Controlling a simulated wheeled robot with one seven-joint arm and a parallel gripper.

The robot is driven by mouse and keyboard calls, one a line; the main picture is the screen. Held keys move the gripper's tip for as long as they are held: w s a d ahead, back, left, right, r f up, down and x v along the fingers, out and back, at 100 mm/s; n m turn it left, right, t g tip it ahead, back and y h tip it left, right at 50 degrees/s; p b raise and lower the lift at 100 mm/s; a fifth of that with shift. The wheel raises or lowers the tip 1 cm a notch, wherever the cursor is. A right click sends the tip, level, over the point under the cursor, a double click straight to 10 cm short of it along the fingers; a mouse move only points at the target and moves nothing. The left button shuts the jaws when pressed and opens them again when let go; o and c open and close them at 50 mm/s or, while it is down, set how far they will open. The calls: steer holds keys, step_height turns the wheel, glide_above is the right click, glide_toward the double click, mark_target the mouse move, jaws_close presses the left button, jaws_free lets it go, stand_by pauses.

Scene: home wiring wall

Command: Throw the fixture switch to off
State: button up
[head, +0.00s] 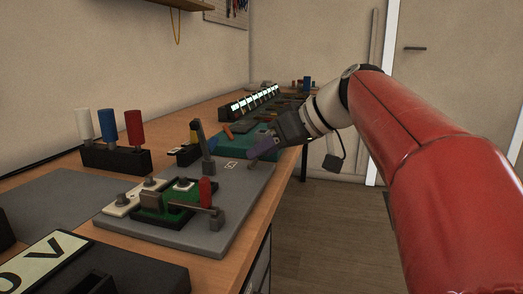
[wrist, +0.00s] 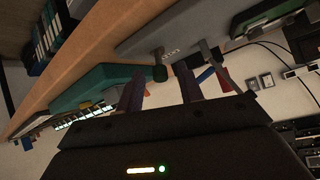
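A grey fixture plate (head: 225,222) lies on the bench. It carries a green board (head: 168,208) and a red-handled clamp (head: 206,190). A dark upright lever (head: 207,150), which looks like the fixture switch, stands at the plate's far side beside a small white label (head: 231,165). My gripper (head: 263,153) is above the plate's far right edge, to the right of the lever and apart from it. In the wrist view my gripper's (wrist: 160,92) two purplish fingers are spread with nothing held. A dark knob (wrist: 159,73) shows beyond the gap; I cannot tell its exact distance.
A black rack with white, blue and red handles (head: 133,128) stands at the bench's back left. A teal mat (head: 263,143) lies beyond the plate. A sign (head: 38,262) is at the near left. Open floor (head: 325,225) lies right of the bench.

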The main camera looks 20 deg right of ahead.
steer(key=p+v, duration=0.1)
steer(key=v, duration=0.5)
steer(key=shift+s+d, duration=0.1)
steer(key=shift+s, duration=0.1)
stand_by(0.5)
